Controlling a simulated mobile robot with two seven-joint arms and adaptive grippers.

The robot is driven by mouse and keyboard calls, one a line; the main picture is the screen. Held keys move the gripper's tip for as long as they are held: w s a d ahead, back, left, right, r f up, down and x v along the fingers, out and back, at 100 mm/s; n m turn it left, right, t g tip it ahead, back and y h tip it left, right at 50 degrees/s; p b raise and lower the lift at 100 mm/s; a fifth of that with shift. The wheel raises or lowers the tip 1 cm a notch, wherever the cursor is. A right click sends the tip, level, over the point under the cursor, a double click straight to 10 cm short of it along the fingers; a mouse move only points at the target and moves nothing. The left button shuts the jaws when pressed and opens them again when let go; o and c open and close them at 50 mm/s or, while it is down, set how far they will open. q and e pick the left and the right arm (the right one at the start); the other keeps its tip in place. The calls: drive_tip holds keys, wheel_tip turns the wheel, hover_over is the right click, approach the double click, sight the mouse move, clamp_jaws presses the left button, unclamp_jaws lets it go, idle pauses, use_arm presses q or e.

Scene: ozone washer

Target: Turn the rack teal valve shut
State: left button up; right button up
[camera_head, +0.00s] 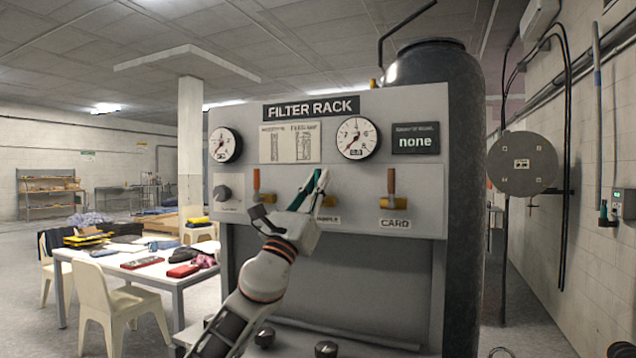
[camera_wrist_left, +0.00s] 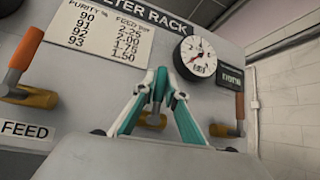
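The filter rack (camera_head: 345,100) is a grey panel with a row of three lever valves. The middle valve has a teal handle, upright or nearly so, partly hidden by my left gripper (camera_head: 317,180). In the left wrist view the teal handle (camera_wrist_left: 160,84) stands between the converged fingertips of my left gripper (camera_wrist_left: 159,95), which appear shut on it. The fingers also have teal and white parts. Brass fitting (camera_wrist_left: 154,120) shows below, between the fingers. The left valve has an orange handle (camera_head: 256,180), the right one a brown handle (camera_head: 391,181); both are upright. My right gripper is out of view.
Two gauges, left (camera_head: 225,145) and right (camera_head: 357,138), and a display reading "none" (camera_head: 415,138) are on the panel above the valves. A dark tank (camera_head: 440,180) stands behind at right. A white table (camera_head: 150,278) with clothes and chairs is at left.

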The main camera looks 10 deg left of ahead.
use_arm(q)
drive_tip(key=o, duration=0.4)
drive_tip(key=shift+a, duration=0.1)
drive_tip(key=shift+c, duration=0.2)
drive_tip(key=shift+s+a+f, duration=0.1)
drive_tip(key=shift+s+f, duration=0.3)
drive_tip(key=shift+f, duration=0.1)
drive_tip(key=v, duration=1)
drive_tip(key=shift+s+a+f, duration=0.2)
drive_tip(key=shift+s, duration=0.1)
drive_tip(key=shift+f, duration=0.1)
